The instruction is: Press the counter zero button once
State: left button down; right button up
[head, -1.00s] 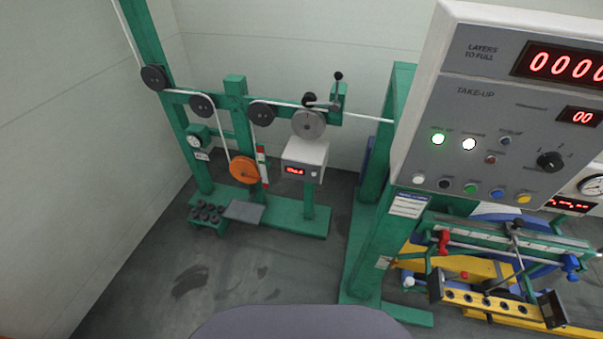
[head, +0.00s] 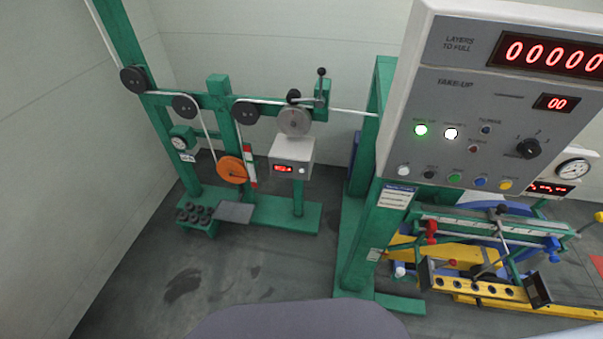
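A white counter box (head: 292,158) with a small red display (head: 284,168) stands on a green post at the middle of the head view, under a grey measuring wheel (head: 294,121). A small pale button (head: 302,170) sits on its front, right of the display. Whether this is the counter zero button cannot be read. A larger take-up panel (head: 455,110) at the right has a red digit display, lamps and a row of coloured buttons, including a white one (head: 403,171). Neither gripper is in view.
A green frame with black pulleys (head: 184,106) and an orange wheel (head: 231,169) stands at the left. A green upright (head: 372,235) and a yellow and green mechanism (head: 480,280) stand at the right. The grey floor (head: 225,275) is open in front.

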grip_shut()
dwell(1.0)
